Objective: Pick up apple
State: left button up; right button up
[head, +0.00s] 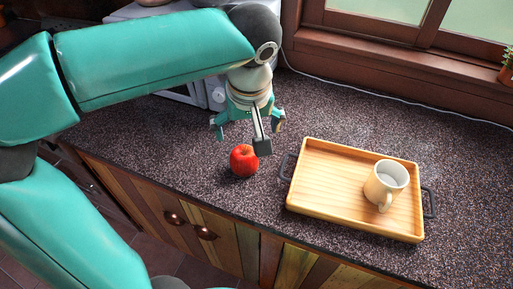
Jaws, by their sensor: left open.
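A red apple (243,161) sits on the dark speckled countertop, left of the wooden tray. My left gripper (246,134) is open just above and behind the apple, pointing down. One finger with a dark tip overlaps the view close to the apple's upper right; I cannot tell whether it touches. Nothing shows between the fingers. My right gripper is not in view.
A wooden tray (310,205) with black handles lies to the right of the apple and holds a cream mug (386,183). A white appliance (195,93) stands behind my arm. A cable runs below the window. The front counter edge is near the apple.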

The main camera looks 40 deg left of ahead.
aim_at(244, 154)
pick_arm(q)
jog(key=x, duration=1.1)
jog(key=shift+w+a+f+b, duration=0.15)
jog(key=shift+w+f+b, duration=0.1)
jog(key=shift+w+b, duration=0.05)
jog(key=shift+a+p+x, duration=0.2)
jog(key=shift+x, duration=1.1)
jog(key=shift+a+p+x, duration=0.15)
jog(key=shift+a+x, duration=0.05)
jog(key=shift+x, duration=1.1)
jog(key=shift+r, duration=0.1)
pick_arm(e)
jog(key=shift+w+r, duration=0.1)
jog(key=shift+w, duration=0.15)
pick_arm(q)
jog(key=shift+c, duration=0.3)
jog(key=c, duration=1.2)
jog(key=shift+c, duration=0.2)
